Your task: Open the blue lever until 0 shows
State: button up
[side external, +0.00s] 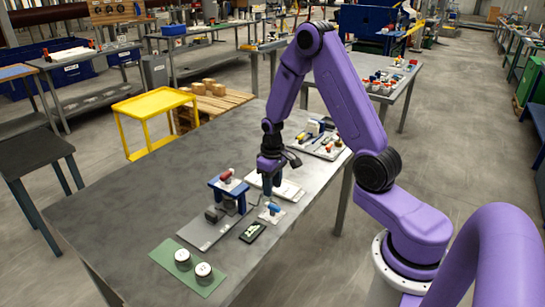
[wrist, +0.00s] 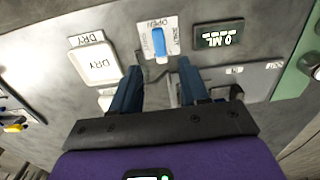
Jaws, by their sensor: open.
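The blue lever (wrist: 159,42) sits on a small white plate (wrist: 171,26) lettered OPEN, just beyond my fingertips in the wrist view. In the side view the lever (side external: 274,207) is on the table, just below and beside my gripper (side external: 267,192). The dark display (wrist: 218,36) beside the lever appears to read 0 ML; in the side view the display (side external: 252,232) is too small to read.
A blue press frame (side external: 229,186) with a red handle stands left of my gripper. White trays marked DRY (wrist: 95,60) lie close by. A green mat (side external: 165,255) holds two round jars. The table's left part is clear.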

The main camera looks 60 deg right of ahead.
notch_tip(320, 180, up, 10)
jog(key=shift+r, duration=0.15)
dwell(0.3)
jog(key=s+a+r+n, duration=0.2)
jog(key=s+a+n, duration=0.15)
jog(key=a, duration=0.35)
jog(key=s+a+r+n, duration=0.2)
jog(key=s+a+n, duration=0.1)
jog(key=s+a, duration=0.3)
jog(key=s+a+r+n, duration=0.1)
jog(key=s+a+n, duration=0.1)
jog(key=s, duration=0.6)
jog(key=s+a+n, duration=0.2)
jog(key=s+n, duration=0.2)
jog(key=s, duration=0.4)
jog(key=shift+s+a+r, duration=0.15)
jog(key=shift+s+r, duration=0.1)
jog(key=shift+r, duration=0.15)
dwell(1.2)
